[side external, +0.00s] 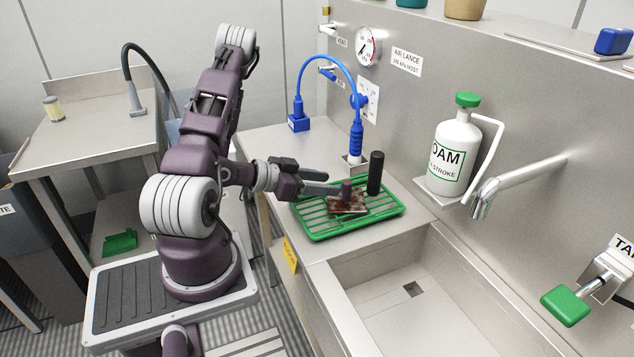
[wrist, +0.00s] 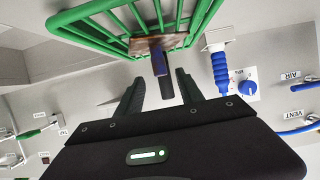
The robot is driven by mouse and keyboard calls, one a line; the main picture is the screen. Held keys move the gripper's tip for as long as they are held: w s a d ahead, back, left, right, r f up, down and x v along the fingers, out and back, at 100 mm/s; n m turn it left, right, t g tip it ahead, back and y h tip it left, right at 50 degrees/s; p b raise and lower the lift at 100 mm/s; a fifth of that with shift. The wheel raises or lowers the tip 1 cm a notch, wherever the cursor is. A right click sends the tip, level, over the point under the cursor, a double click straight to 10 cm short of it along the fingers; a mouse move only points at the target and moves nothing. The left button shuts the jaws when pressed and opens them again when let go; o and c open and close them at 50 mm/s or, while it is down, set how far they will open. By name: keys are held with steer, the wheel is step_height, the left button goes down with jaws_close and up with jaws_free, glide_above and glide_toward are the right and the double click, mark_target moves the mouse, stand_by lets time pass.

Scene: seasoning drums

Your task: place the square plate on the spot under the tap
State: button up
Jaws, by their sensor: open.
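The square plate (side external: 345,207) is brown and mottled, with a short dark purple upright handle. It lies on the green wire rack (side external: 392,218) left of the sink. In the wrist view the plate (wrist: 146,43) shows on the rack bars, its handle (wrist: 159,66) pointing towards my gripper. My gripper (side external: 333,189) is open and level, its fingertips close to the handle; in the wrist view the gripper (wrist: 160,88) has one finger on each side of the handle's line. I cannot tell whether they touch. The tap (side external: 484,198) juts from the wall over the sink's right side.
A black cylinder (side external: 376,173) stands just behind the plate. The blue hose (side external: 325,62) arches behind the rack. A white foam bottle (side external: 454,153) sits on a wall shelf left of the tap. The sink (side external: 380,306) is empty, with a dark square drain (side external: 413,289). A green-handled valve (side external: 566,306) projects at right.

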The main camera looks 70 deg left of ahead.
steer(key=shift+v, duration=1)
steer(key=shift+w+r+m+g, duration=0.1)
steer(key=shift+w+m+g, duration=0.3)
steer(key=shift+m, duration=0.1)
steer(key=w+g, duration=0.1)
steer(key=w+r+m+y, duration=0.1)
steer(key=w+r+g, duration=0.1)
steer(key=shift+a+m+g, duration=0.3)
steer(key=shift+m, duration=0.1)
steer(key=s+d+r+n+g+y, duration=0.1)
steer(key=s+d+r, duration=0.1)
steer(key=d+r, duration=0.4)
steer(key=s+d+r+n+g+y, duration=0.1)
steer(key=s+d+r+g, duration=0.1)
steer(key=d+r, duration=0.4)
step_height(320, 180, up, 3)
steer(key=shift+s+d+r+n, duration=0.15)
steer(key=shift+s+d+n, duration=0.2)
steer(key=shift+s, duration=0.4)
steer(key=shift+o, duration=0.5)
steer(key=s+d+r+g+h, duration=0.1)
steer(key=s+d+r+h, duration=0.1)
steer(key=s+d, duration=0.7)
steer(key=shift+s+d+g+h, duration=0.3)
steer(key=shift+s+d+h, duration=0.1)
steer(key=shift+s, duration=0.6)
